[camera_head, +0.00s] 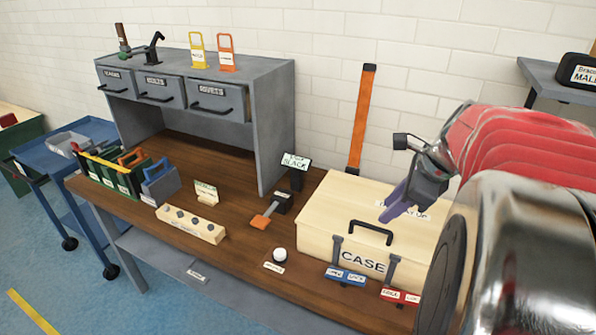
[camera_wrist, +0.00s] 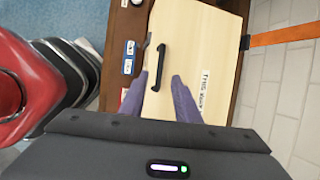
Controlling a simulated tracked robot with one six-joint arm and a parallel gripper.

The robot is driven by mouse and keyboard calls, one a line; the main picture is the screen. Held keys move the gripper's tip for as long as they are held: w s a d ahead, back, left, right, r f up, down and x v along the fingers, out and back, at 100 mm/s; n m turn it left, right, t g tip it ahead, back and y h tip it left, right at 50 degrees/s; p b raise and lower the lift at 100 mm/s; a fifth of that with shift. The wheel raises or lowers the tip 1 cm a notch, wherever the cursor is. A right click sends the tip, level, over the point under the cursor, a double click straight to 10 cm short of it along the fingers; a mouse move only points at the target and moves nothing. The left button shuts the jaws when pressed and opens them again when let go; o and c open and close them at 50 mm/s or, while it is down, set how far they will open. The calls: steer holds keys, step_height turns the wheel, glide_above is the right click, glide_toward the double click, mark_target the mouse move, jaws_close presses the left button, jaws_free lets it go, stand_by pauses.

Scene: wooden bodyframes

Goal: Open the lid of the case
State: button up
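The case (camera_head: 318,230) is a pale wooden box marked CASE on its front, at the right end of the workbench. Its lid is shut, with a black handle (camera_head: 371,232) near the front edge and two grey latch straps on the front. The handle also shows in the wrist view (camera_wrist: 159,67). My gripper (camera_head: 388,216) is above the lid, to the right of the handle, and does not appear to hold anything.
A blue label block (camera_head: 345,276) and a red one (camera_head: 400,296) are at the case's front. A grey drawer unit (camera_head: 270,100) is behind; an orange strap (camera_head: 361,120) hangs on the wall.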

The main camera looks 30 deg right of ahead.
mark_target(370, 226)
steer(key=x, duration=0.8)
steer(key=shift+r, duration=0.1)
jaws_close()
stand_by(0.4)
